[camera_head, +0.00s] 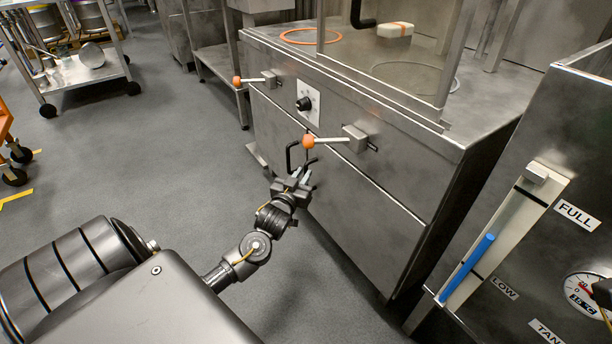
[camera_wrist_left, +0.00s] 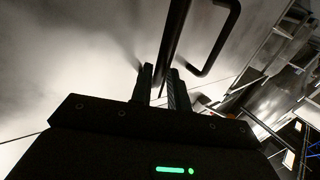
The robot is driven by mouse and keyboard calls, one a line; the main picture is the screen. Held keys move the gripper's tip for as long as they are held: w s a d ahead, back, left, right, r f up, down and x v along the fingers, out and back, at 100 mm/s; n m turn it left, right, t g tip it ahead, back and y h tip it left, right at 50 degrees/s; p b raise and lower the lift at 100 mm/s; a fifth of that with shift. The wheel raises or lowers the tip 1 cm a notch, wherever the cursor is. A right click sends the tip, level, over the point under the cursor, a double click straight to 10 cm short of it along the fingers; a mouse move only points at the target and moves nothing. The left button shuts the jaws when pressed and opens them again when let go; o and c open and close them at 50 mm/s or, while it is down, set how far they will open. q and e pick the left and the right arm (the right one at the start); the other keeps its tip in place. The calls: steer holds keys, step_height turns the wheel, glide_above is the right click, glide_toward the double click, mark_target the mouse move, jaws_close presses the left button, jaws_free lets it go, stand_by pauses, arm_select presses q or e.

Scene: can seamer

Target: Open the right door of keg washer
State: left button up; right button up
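The keg washer appears to be the steel cabinet (camera_head: 345,190) in the middle of the head view. Two black bar handles stand side by side on its front. The left handle (camera_head: 289,157) is free. My left gripper (camera_head: 303,175) is at the right handle (camera_head: 311,162). In the left wrist view this handle (camera_wrist_left: 175,40) runs down between the two fingers of the gripper (camera_wrist_left: 160,90), with a narrow gap beside one finger. The other handle (camera_wrist_left: 230,30) is apart from the fingers. The doors look shut. My right gripper is not seen.
Two orange-knobbed levers (camera_head: 309,141) and a black dial (camera_head: 304,103) sit above the handles. A steel tank with a blue level gauge (camera_head: 467,267) stands close on the right. A trolley (camera_head: 85,70) is at the far left. The grey floor left of the cabinet is clear.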

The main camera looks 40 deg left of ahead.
arm_select(q)
steer(key=shift+b+x, duration=0.4)
steer(key=shift+x, duration=0.95)
steer(key=shift+c, duration=0.3)
jaws_close()
